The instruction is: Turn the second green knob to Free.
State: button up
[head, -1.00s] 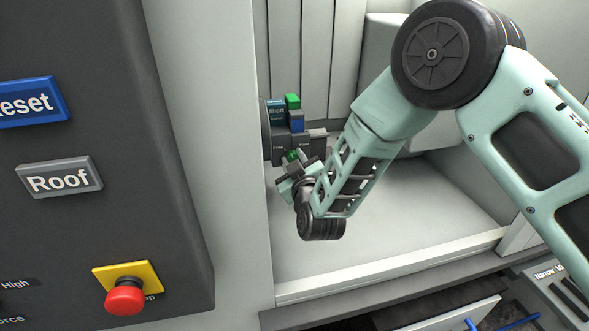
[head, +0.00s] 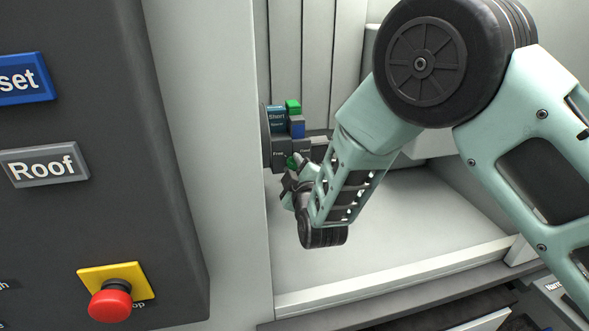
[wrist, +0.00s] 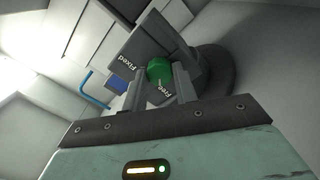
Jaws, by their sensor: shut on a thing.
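A small dark control panel (head: 267,138) is on the wall inside the bay in the head view, with "Free" and "Fixed" lettering low on it. A green knob (head: 290,162) is low on this panel, mostly hidden by my gripper (head: 297,172). In the wrist view the green knob (wrist: 159,71) is between the two fingers of my gripper (wrist: 160,82), which is shut on it. "Fixed" is at the knob's upper left and "Free" just below it. Which label the knob points to cannot be told.
A large dark console with a Roof button (head: 43,168) and a red stop button (head: 110,305) stands at the left. The pale bay floor (head: 410,220) is clear.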

jog(key=o, duration=1)
jog(key=shift+c, duration=0.2)
jog(key=b+v, duration=0.4)
jog(key=v, duration=1.3)
jog(key=shift+s, duration=0.25)
